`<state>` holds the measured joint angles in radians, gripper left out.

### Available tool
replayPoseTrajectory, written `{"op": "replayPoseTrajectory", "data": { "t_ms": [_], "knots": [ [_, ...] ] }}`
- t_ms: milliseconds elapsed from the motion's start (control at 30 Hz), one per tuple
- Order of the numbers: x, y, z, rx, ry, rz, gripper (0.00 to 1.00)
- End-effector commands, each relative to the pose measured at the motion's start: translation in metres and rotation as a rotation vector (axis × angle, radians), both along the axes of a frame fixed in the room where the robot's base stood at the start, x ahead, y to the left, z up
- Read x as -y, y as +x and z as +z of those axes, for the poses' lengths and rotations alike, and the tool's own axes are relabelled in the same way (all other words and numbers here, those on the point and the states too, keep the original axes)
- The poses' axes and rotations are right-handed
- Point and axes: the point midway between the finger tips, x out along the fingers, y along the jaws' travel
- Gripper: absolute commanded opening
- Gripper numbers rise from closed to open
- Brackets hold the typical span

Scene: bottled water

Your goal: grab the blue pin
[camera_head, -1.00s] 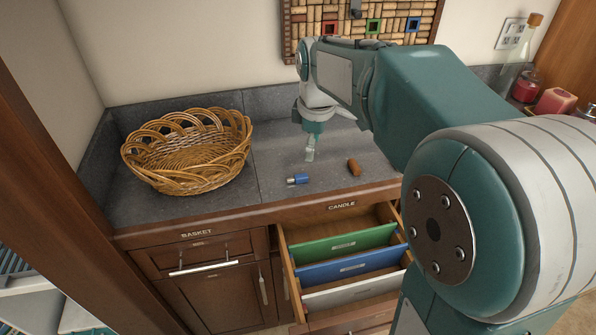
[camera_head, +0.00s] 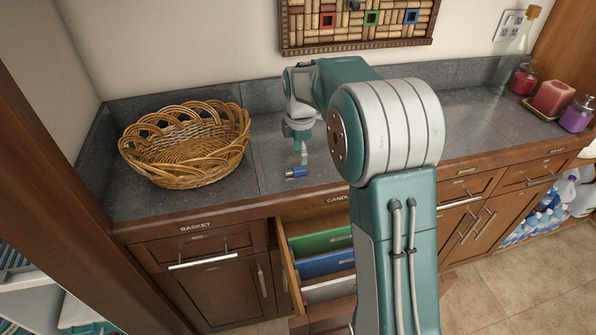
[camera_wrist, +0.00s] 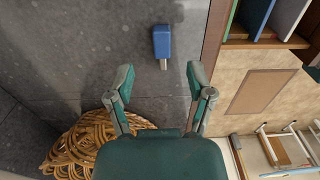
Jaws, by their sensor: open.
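A small blue piece with a short metal end, which I take as the blue pin (camera_head: 296,172), lies on the grey counter near its front edge. It also shows in the wrist view (camera_wrist: 162,42), its metal end toward my gripper. My gripper (camera_head: 304,160) points down beside the blue pin in the head view. In the wrist view my gripper (camera_wrist: 160,82) is open and empty, its fingers spread wide. The pin lies beyond the fingertips, roughly in line with the gap between them, and is not held.
A wicker basket (camera_head: 187,145) stands on the counter to the left. A drawer with green, blue and white dividers (camera_head: 325,263) is pulled open below the front edge. A cork board (camera_head: 350,30) hangs on the back wall. My arm hides part of the counter on the right.

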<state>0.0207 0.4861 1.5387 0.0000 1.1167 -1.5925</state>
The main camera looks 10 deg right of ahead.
Motion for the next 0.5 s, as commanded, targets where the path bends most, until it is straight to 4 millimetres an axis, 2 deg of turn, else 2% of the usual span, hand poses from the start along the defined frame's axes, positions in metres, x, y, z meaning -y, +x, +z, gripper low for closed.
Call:
{"op": "replayPoseTrajectory", "data": {
  "t_ms": [333, 500],
  "knots": [
    [-0.006, -0.002, -0.046, -0.004, 0.0, -0.001, 0.69],
    [-0.006, -0.001, -0.054, 0.0, 0.0, -0.001, 0.69]
  ]
}}
